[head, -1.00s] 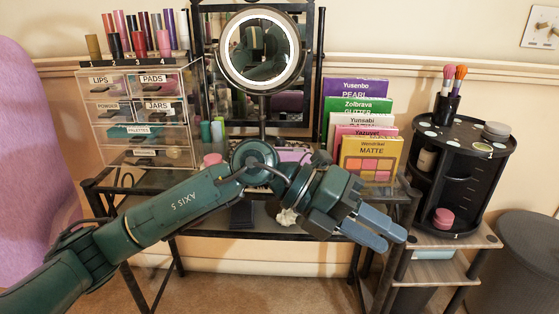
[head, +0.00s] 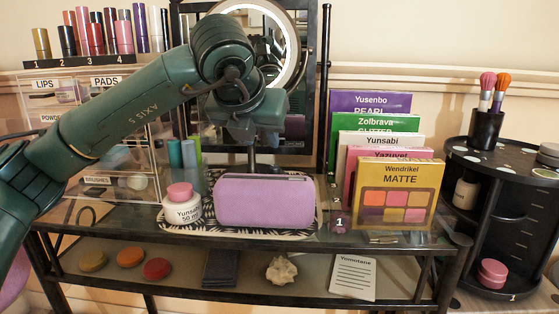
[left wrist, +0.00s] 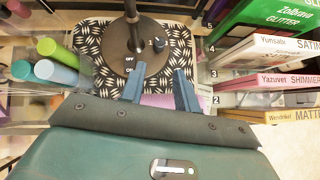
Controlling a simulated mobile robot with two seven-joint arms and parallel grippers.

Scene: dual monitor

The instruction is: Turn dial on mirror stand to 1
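The round lit mirror (head: 289,40) stands at the back of the vanity, partly covered by my left arm in the head view. In the left wrist view its dark round base (left wrist: 152,67) and pole (left wrist: 132,20) rest on a black-and-white patterned mat (left wrist: 92,40). Marks on the base read "OFF" and "1"; a small dark dial (left wrist: 160,43) seems to sit by the "1", its setting too small to read. My left gripper (left wrist: 159,70) is open and empty, its two blue-grey fingers apart over the base's near side. My right gripper is not in view.
A purple pouch (head: 265,202) and a pink-lidded jar (head: 182,204) stand in front of the mirror. Upright palettes (head: 395,196) are close on the right. Teal and green tubes (left wrist: 55,71) and a clear drawer box (head: 85,130) are on the left.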

